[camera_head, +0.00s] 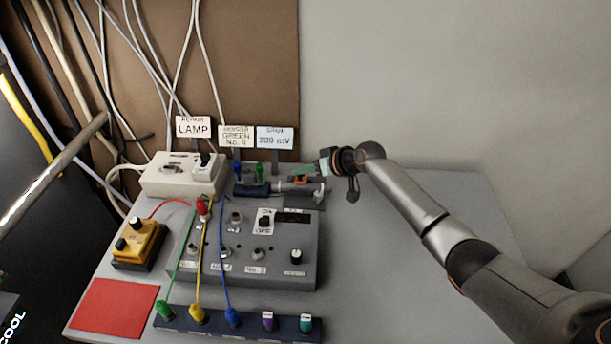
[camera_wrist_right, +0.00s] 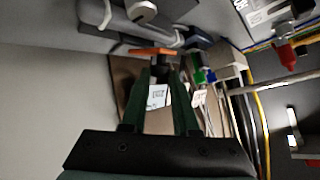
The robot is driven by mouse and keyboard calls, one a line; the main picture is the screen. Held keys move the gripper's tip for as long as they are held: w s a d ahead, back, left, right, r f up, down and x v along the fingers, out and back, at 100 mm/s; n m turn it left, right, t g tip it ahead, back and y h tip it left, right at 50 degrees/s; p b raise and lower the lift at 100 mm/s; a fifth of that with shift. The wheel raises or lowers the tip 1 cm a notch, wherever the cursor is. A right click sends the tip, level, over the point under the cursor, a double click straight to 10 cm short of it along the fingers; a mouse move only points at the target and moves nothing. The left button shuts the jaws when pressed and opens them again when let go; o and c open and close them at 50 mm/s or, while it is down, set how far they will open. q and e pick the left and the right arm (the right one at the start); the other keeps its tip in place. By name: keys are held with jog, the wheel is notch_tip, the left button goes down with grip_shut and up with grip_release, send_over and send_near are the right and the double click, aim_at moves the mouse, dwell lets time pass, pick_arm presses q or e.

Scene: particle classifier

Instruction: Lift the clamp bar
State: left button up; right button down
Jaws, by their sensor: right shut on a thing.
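The clamp bar (camera_wrist_right: 152,51) shows as a short orange piece at the fingertips in the right wrist view. In the head view it is a small orange part (camera_head: 301,179) on the dark clamp fixture (camera_head: 258,189) behind the grey control box. My right gripper (camera_head: 316,172) reaches in from the right at the fixture. In the right wrist view its two green fingers (camera_wrist_right: 160,62) converge and are shut on the orange bar. Whether the bar is raised off the fixture cannot be told. My left gripper is not in view.
The grey control box (camera_head: 268,273) with knobs and cables stands in front of the fixture. A white box (camera_head: 180,180) and a yellow box (camera_head: 137,240) are at left. Label cards (camera_head: 275,137) stand behind. The table's right side (camera_head: 440,215) is clear beneath my arm.

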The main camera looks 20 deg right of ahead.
jog(key=shift+w+d+r+m+g+b, duration=0.2)
jog(key=shift+w+r+m+g+b, duration=0.15)
jog(key=shift+w+g+b, duration=0.35)
jog(key=shift+s, duration=0.15)
jog(key=c, duration=0.7)
grip_release()
jog(key=shift+o, duration=0.2)
jog(key=p+v, duration=0.1)
jog(key=v, duration=1.1)
jog(key=shift+d+r, duration=0.2)
jog(key=shift+d, duration=0.15)
